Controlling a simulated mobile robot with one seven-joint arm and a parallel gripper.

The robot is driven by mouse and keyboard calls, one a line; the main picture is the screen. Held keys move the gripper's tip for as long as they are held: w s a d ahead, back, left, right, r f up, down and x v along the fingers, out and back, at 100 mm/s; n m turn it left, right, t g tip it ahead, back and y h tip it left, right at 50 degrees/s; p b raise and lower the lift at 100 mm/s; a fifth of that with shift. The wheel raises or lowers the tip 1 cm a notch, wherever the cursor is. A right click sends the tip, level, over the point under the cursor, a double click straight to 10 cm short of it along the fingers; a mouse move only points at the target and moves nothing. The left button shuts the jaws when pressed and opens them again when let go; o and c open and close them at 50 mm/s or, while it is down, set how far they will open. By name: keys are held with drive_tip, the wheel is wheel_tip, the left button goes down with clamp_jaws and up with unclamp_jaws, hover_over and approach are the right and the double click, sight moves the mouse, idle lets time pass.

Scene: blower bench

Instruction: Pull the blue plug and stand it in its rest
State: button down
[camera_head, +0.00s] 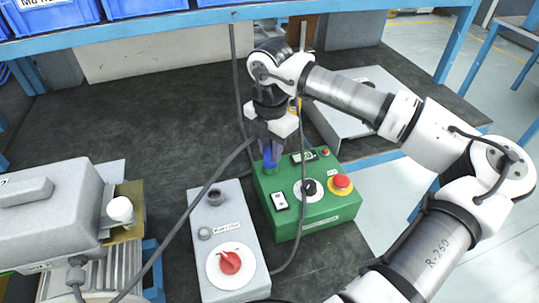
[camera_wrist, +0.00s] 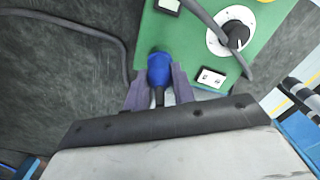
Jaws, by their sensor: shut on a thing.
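The blue plug (camera_head: 268,158) is at the far left corner of the green control box (camera_head: 310,214). It also shows in the wrist view (camera_wrist: 159,68), held between the purple fingers of my gripper (camera_wrist: 160,92). My gripper (camera_head: 271,146) points down and is shut on the plug. I cannot tell whether the plug is seated in the box or just above it. A grey box (camera_head: 236,262) stands left of the green one, with a dark round holder (camera_head: 216,196) on top that looks empty; it may be the rest.
The green box carries a red button (camera_head: 342,181), a black knob (camera_head: 309,187) and a white switch (camera_head: 279,201). A red knob (camera_head: 229,262) is on the grey box. A dark cable (camera_head: 187,226) runs across to the grey blower (camera_head: 55,215) at left.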

drive_tip(key=shift+r, duration=0.7)
idle(0.5)
drive_tip(key=shift+r+p, duration=0.7)
drive_tip(key=shift+r, duration=0.95)
